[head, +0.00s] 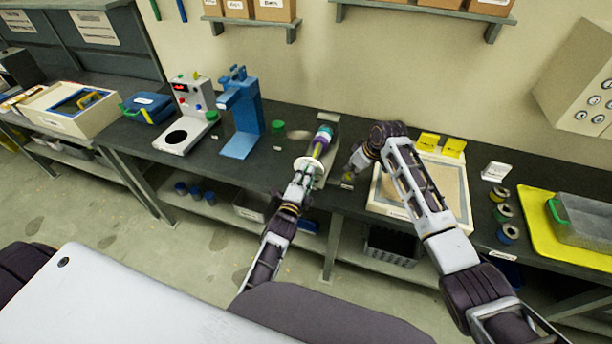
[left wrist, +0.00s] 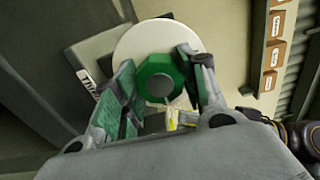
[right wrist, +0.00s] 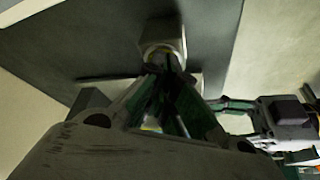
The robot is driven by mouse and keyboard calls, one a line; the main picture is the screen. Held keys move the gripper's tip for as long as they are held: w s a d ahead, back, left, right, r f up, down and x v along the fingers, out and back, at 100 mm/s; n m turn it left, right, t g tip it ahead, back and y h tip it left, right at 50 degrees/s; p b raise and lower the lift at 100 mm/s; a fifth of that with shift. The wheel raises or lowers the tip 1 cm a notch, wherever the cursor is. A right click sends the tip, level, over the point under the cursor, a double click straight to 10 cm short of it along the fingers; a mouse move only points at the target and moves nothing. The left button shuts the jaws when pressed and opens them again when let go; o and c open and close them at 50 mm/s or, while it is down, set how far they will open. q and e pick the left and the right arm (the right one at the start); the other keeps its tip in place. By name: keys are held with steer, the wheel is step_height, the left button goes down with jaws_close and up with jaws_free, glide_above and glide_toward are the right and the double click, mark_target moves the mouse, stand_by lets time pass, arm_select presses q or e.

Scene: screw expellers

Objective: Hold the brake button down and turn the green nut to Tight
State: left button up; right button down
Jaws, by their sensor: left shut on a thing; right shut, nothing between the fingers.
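The screw expeller (head: 319,147) lies along the bench with a purple and green barrel and a pale round disc at its near end. The green nut (left wrist: 158,80) is in front of the white disc (left wrist: 140,45) in the left wrist view. My left gripper (head: 302,180) is shut on the nut, one finger on each side. My right gripper (head: 351,174) is shut and empty, to the right of the expeller. In the right wrist view its closed fingertips (right wrist: 165,72) are at a small pale block (right wrist: 163,42). They hide its button face, so I cannot tell how far any button is pressed.
A blue press (head: 240,110) and a white control unit (head: 188,115) stand left of the expeller. A framed tray (head: 382,195) lies under my right arm. Several spools (head: 503,212) and a yellow tray (head: 545,225) are at the right.

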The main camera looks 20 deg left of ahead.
arm_select(q)
steer(key=m, duration=0.5)
steer(key=shift+w+d, duration=0.1)
steer(key=o, duration=0.4)
steer(key=shift+f+m, duration=0.1)
steer(key=shift+m, duration=0.5)
steer(key=o, duration=0.4)
steer(key=shift+w, duration=0.15)
steer(key=shift+s+r, duration=0.25)
steer(key=shift+w+n, duration=0.1)
steer(key=shift+n, duration=0.2)
steer(key=n, duration=0.7)
steer(key=shift+f+n, duration=0.15)
steer(key=shift+n, duration=0.15)
steer(key=shift+c, duration=0.3)
